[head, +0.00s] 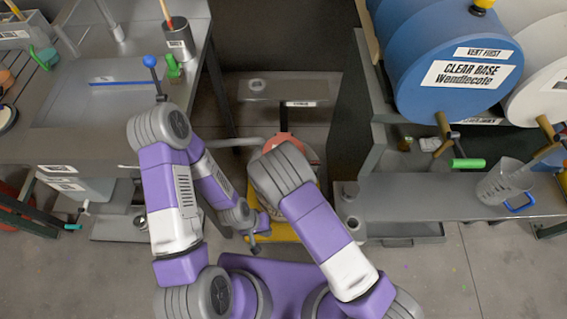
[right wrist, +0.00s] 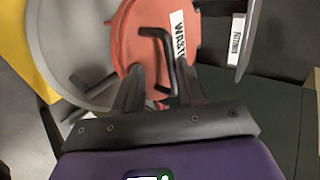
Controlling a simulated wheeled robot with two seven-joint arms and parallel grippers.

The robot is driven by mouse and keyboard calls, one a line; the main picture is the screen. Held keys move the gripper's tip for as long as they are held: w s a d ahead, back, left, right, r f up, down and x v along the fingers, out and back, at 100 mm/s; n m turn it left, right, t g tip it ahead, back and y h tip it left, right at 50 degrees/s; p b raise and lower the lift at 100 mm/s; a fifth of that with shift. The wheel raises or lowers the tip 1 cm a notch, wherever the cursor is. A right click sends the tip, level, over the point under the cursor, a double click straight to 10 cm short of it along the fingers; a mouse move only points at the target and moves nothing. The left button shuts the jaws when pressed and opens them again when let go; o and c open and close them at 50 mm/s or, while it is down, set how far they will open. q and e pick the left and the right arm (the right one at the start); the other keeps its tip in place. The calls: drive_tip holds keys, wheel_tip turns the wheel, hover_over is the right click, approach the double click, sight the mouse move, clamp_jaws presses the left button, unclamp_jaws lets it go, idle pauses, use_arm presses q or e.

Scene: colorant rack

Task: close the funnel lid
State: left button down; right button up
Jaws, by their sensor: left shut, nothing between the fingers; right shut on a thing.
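The funnel lid (right wrist: 135,36) is an orange-red disc with a white label and a dark bent handle (right wrist: 166,58). In the right wrist view it overlaps one side of a grey round funnel (right wrist: 62,40); its exact tilt is hard to tell. My right gripper (right wrist: 158,82) is at the lid, shut on its handle. In the head view the lid (head: 283,140) shows only partly behind my right arm, which hides the right gripper. My left gripper (head: 253,246) is shut and empty, low near the yellow part (head: 284,232) below the funnel.
A workbench (head: 60,135) with tools and a cup (head: 178,40) stands left. A rack with a large blue drum (head: 445,60) stands right, above a shelf (head: 430,197) holding a clear jug (head: 503,182). A small grey stand (head: 285,88) is behind the lid. Open floor lies at lower right.

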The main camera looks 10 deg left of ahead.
drive_tip(key=p+v, duration=0.2)
drive_tip(key=v, duration=0.4)
drive_tip(key=shift+s+f, duration=0.1)
drive_tip(key=shift+s, duration=0.1)
drive_tip(key=shift+s+r, duration=0.4)
drive_tip(key=shift+r, duration=0.1)
drive_tip(key=s+d+f+n+g+p, duration=0.3)
drive_tip(key=s+d+n+g, duration=0.25)
drive_tip(key=d, duration=0.45)
drive_tip(key=s+d+r+n+g+y+p, duration=0.1)
drive_tip(key=s+d+n+g+p, duration=0.1)
drive_tip(key=s+n, duration=0.2)
drive_tip(key=s+d+r+n+g+y+p, duration=0.1)
drive_tip(key=s+d+r+n+y+p, duration=0.1)
drive_tip(key=s, duration=0.6)
drive_tip(key=shift+d+n+g, duration=0.35)
drive_tip(key=shift+d+n, duration=0.4)
drive_tip(key=shift+n, duration=0.5)
